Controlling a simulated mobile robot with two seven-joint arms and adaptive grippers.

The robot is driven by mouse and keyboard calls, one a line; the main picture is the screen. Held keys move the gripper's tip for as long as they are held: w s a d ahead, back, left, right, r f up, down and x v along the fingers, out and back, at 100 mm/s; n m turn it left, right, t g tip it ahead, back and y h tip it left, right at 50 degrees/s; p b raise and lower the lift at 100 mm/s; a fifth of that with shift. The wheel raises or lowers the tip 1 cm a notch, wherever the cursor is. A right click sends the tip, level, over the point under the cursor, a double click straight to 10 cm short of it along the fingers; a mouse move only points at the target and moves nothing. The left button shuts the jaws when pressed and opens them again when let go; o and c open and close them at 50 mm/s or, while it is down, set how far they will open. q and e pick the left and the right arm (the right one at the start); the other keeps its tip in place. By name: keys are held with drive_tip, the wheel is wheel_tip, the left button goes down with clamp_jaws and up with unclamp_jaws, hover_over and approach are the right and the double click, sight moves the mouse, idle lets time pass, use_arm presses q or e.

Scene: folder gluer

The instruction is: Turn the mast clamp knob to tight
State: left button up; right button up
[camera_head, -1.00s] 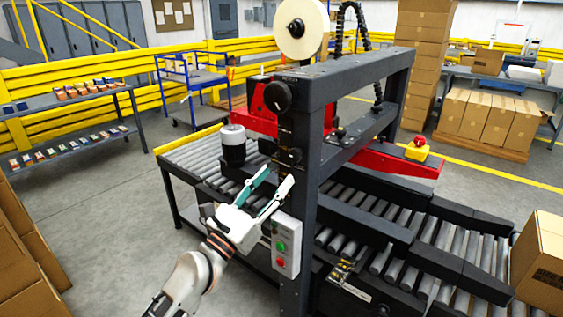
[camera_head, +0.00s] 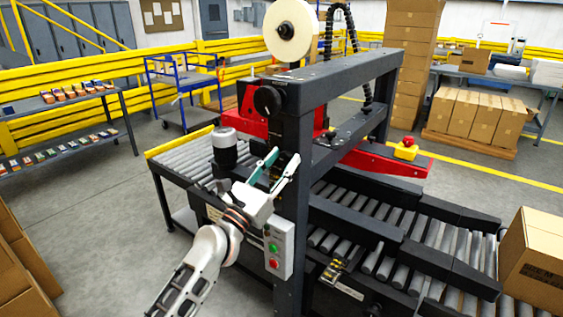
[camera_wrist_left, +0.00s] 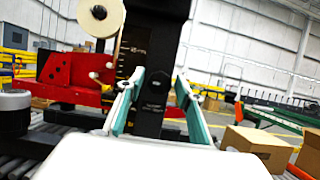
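The dark machine mast (camera_head: 292,205) stands upright in the middle of the head view. A dark knob (camera_wrist_left: 154,88) on the mast shows between my fingers in the left wrist view; its tight or loose setting cannot be read. My left gripper (camera_head: 284,158) is open at the mast, its two teal-lined fingers pointing at the mast face. The left gripper (camera_wrist_left: 158,88) has one finger on each side of the knob, with visible gaps; I cannot tell how deep they reach. Another, larger round black knob (camera_head: 268,100) sits higher on the mast. My right gripper is not in view.
A control box (camera_head: 279,250) with green and red buttons is just below my left gripper. A white-topped cylinder (camera_head: 224,148) stands left of it by the rollers (camera_head: 185,160). The red arm (camera_head: 375,162) and tape roll (camera_head: 291,30) are farther back. Open floor lies left.

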use_arm(q)
drive_tip(key=c, duration=0.6)
